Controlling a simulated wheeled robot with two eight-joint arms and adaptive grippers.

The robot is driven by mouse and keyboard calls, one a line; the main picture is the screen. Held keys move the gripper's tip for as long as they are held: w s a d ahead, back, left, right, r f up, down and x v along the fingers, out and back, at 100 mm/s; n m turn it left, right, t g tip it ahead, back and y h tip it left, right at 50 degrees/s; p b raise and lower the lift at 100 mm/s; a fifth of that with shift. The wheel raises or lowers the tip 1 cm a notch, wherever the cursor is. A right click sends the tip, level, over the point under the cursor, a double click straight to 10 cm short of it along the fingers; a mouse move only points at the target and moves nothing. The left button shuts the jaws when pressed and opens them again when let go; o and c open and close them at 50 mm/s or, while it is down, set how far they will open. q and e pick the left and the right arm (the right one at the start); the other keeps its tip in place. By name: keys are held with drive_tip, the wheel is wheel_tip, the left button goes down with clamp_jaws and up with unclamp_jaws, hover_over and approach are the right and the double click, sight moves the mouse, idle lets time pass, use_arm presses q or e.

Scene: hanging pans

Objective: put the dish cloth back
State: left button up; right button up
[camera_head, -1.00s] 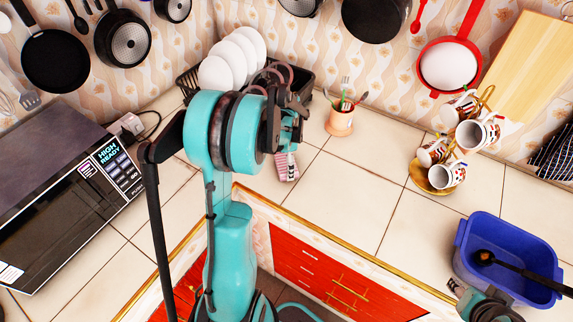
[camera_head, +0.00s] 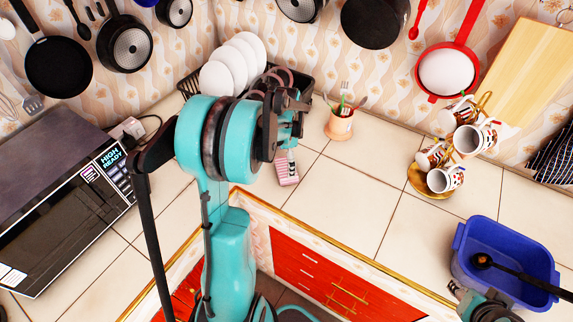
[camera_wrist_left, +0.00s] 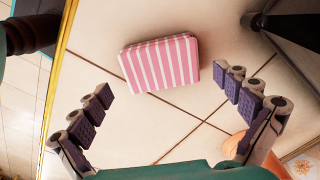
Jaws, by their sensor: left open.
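The dish cloth (camera_head: 287,172), folded flat with pink and white stripes, lies on the tiled counter in front of the dish rack. In the left wrist view the whole cloth (camera_wrist_left: 160,63) shows. My left gripper (camera_head: 294,142) is over the counter beside the rack, just behind the cloth in the head view. In the left wrist view its fingers (camera_wrist_left: 170,86) are spread wide and empty, with the cloth between and beyond them. My right gripper (camera_head: 468,298) shows only partly at the bottom right edge; its jaws are not clear.
A black dish rack (camera_head: 299,88) with white plates (camera_head: 216,79) stands behind my left gripper. A utensil cup (camera_head: 340,125), a mug stand (camera_head: 425,185) and a blue basin (camera_head: 507,279) stand to the right. A microwave (camera_head: 62,210) is at left. Pans hang above.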

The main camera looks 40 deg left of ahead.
sight(286, 167)
use_arm(q)
wheel_tip(286, 167, up, 8)
drive_tip(key=p, duration=0.2)
drive_tip(key=s+d+r+n+t, duration=0.2)
drive_tip(key=s+d, duration=0.4)
drive_tip(key=d, duration=0.5)
drive_tip(key=s+d+r+n+t, duration=0.3)
drive_tip(key=s+d+n+t, duration=0.2)
drive_tip(key=d, duration=0.6)
drive_tip(key=shift+s+r+n, duration=0.3)
drive_tip(key=shift+s+n, duration=0.1)
drive_tip(key=shift+s, duration=0.2)
